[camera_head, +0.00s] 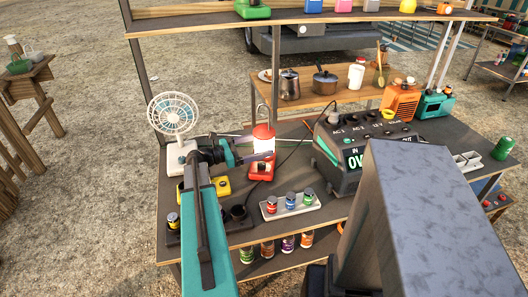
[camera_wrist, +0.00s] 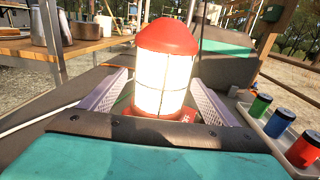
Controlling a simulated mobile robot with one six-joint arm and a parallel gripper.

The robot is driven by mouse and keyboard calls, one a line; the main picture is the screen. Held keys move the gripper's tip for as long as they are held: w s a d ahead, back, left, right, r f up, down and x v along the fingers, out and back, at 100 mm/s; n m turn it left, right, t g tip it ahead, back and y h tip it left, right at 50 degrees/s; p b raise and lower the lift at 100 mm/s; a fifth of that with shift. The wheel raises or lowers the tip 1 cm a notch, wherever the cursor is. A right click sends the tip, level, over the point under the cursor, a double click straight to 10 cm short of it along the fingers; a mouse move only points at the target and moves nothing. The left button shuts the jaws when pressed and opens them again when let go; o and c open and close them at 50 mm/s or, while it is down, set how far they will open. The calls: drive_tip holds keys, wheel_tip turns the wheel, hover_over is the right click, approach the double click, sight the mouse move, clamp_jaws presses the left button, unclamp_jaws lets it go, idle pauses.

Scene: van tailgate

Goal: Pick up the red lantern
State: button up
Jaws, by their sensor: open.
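The red lantern (camera_head: 263,142) stands upright on the dark tabletop, with a red cap, a red base and a lit white globe. In the wrist view the lantern (camera_wrist: 165,68) fills the middle of the picture, with thin wires around its globe. My gripper (camera_head: 247,152) is at the lantern's side at globe height. In the wrist view my gripper (camera_wrist: 160,98) is open, with one pale finger on each side of the lantern and its lower part between them. I cannot tell whether either finger touches it. The lantern's base is partly hidden by my gripper.
A white fan (camera_head: 174,120) stands left of the lantern. A power station (camera_head: 345,160) stands close on the right, with a dark cable nearby. A white tray (camera_head: 290,206) of small cans is in front. A shelf (camera_head: 190,25) crosses above the table.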

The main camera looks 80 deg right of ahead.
sight(272, 128)
drive_tip(key=shift+s, duration=0.1)
drive_tip(key=shift+p+x, duration=0.45)
drive_tip(key=shift+x, duration=2.1)
drive_tip(key=shift+r, duration=0.2)
drive_tip(key=shift+c, duration=0.4)
drive_tip(key=c, duration=1.6)
drive_tip(key=shift+r, duration=0.1)
drive_tip(key=shift+r, duration=0.15)
drive_tip(key=shift+r+b, duration=0.3)
drive_tip(key=shift+r, duration=4.55)
